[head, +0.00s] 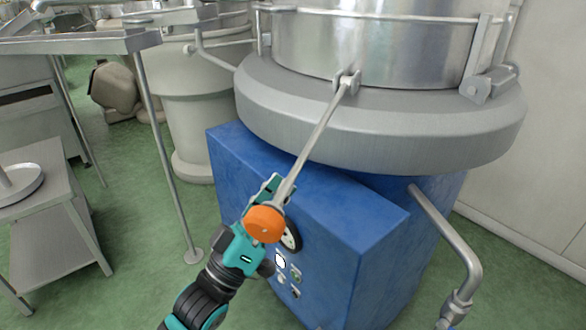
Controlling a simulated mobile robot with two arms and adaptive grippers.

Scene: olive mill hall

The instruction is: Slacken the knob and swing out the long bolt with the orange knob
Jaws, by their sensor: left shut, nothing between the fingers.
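The long bolt (318,130) is a grey metal rod hinged in a bracket on the steel drum's lower rim. It hangs outward, slanting down and left away from the drum wall. Its orange knob (264,224) is at the lower end, in front of the blue housing. My left gripper (271,187), teal and black, is at the knob and the rod's lower end. It is shut with nothing held. The knob hides part of its fingers, and I cannot tell whether they touch the rod or knob. My right gripper is out of view.
The steel drum (385,42) stands on a thick grey ring (400,125) above the blue housing (340,205), which has a small control panel. A bent pipe (450,240) is at right. A grey table (45,190) and a thin post (165,150) stand at left.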

